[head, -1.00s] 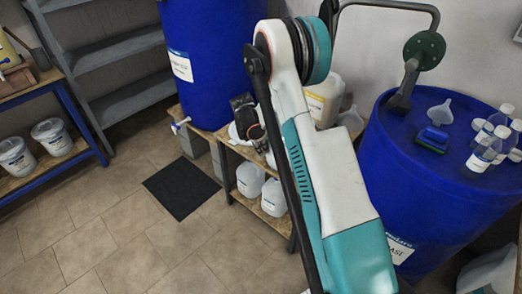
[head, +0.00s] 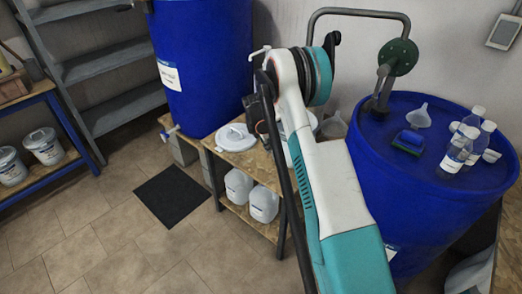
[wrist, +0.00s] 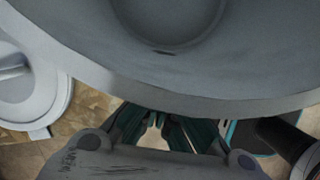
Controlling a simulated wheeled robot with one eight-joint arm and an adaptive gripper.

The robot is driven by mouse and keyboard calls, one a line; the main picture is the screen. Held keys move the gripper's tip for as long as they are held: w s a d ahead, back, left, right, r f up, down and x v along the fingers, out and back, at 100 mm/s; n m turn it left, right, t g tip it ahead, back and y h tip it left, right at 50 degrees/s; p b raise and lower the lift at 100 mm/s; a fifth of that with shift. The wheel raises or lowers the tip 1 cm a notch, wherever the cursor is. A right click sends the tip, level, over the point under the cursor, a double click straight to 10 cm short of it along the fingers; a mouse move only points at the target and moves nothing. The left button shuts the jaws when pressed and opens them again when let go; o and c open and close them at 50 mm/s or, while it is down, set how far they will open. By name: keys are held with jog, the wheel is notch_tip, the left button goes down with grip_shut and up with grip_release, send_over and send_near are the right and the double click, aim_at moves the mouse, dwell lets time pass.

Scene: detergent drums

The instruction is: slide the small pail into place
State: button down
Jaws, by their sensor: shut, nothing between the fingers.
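A round white lid shows at the left edge of the wrist view (wrist: 30,88). A large grey round surface fills the top of the wrist view (wrist: 240,75), very close to the camera; I cannot tell what it is. My gripper shows in the wrist view (wrist: 158,128) as dark teal fingers, shut and empty, just below the grey rim. In the head view my arm hides most of it. Contact with the rim cannot be told.
White jugs (head: 264,201) stand on the lower shelf. Blue drums stand behind left (head: 205,60) and right (head: 420,190); the right one carries bottles (head: 455,150) and a funnel (head: 419,117). Other pails (head: 45,147) sit on the left rack. The floor by the black mat (head: 178,193) is clear.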

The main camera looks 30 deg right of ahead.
jog(key=shift+d, duration=0.55)
jog(key=a+r+p, duration=0.3)
jog(key=a+r, duration=0.4)
jog(key=r, duration=0.2)
jog(key=shift+r, duration=0.3)
